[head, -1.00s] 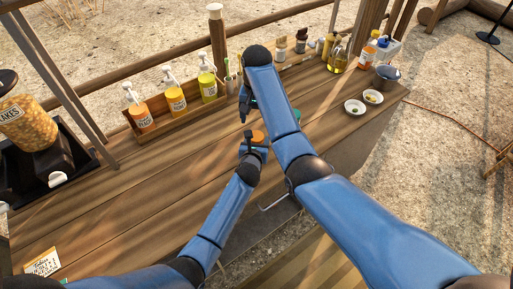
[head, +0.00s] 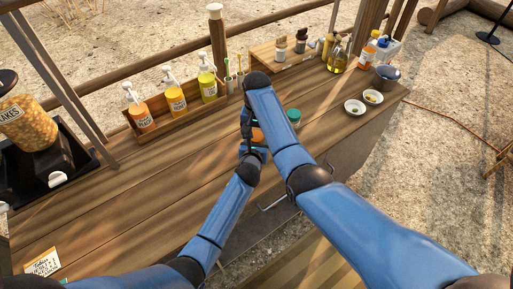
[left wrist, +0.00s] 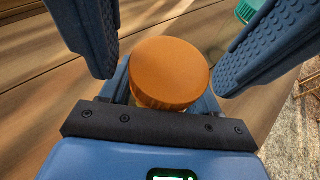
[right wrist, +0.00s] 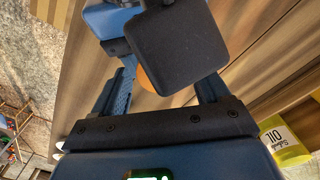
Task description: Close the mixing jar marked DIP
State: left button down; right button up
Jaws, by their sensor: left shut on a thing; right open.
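An orange round lid (left wrist: 168,72) shows in the left wrist view, with a sliver of yellowish jar under it. The lid also shows in the head view (head: 258,135), partly covered by my arm. My left gripper (head: 252,151) is shut around the jar below the lid. My right gripper (head: 247,122) is open, its ribbed fingers (left wrist: 185,35) on either side above the lid and apart from it. In the right wrist view the lid (right wrist: 147,80) is mostly hidden behind a black part of my left wrist. No DIP marking is readable, and how the lid is seated cannot be told.
A teal-lidded jar (head: 293,116) stands just right of my right forearm. A wooden rack (head: 139,133) of pump bottles is behind. Two small bowls (head: 354,107) and a dark pot (head: 386,76) stand at the right. The left-middle counter (head: 130,195) is clear.

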jog(key=c, duration=1.1)
jog(key=shift+m, duration=1.6)
jog(key=o, duration=1.2)
jog(key=shift+r, duration=2.25)
